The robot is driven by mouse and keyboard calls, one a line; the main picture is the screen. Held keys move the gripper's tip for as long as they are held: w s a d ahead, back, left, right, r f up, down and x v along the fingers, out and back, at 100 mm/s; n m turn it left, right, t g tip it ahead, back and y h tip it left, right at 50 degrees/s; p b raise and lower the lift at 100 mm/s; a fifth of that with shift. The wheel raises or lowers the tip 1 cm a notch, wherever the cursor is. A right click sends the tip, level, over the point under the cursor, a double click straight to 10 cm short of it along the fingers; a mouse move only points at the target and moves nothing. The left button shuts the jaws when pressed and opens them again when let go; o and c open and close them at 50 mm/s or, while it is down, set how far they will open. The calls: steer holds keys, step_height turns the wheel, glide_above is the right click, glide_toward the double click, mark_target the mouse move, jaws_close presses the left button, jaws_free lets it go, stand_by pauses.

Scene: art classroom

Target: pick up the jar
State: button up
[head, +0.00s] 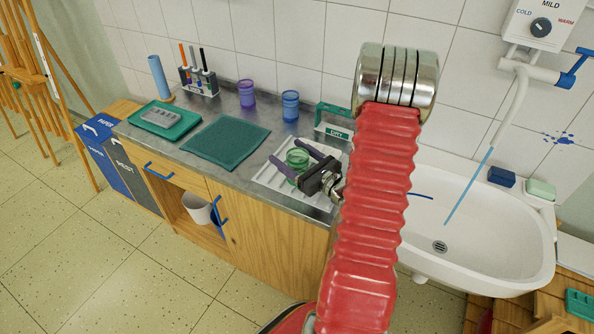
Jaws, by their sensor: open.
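A green see-through jar (297,157) stands upright on a white ribbed draining tray (265,178) on the counter. My gripper (287,152) is open at the jar, with one dark finger on its near left side and the other on its far right side. I cannot tell whether either finger touches the jar. The near finger hides part of its lower body. A purple jar (246,94) and a blue jar (290,106) stand farther back on the counter, apart from my gripper.
A green "DRY" rack (333,121) stands behind the tray. A dark green mat (226,141), a green tray (165,130) and a brush holder (199,87) are on the left. The white sink (480,215) lies to the right. My red arm covers the counter's right end.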

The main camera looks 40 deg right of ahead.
steer(key=shift+w, duration=0.15)
steer(key=shift+c, duration=0.7)
steer(key=c, duration=1.1)
steer(key=shift+r, duration=0.15)
step_height(320, 180, up, 10)
steer(key=shift+f, duration=0.2)
stand_by(0.5)
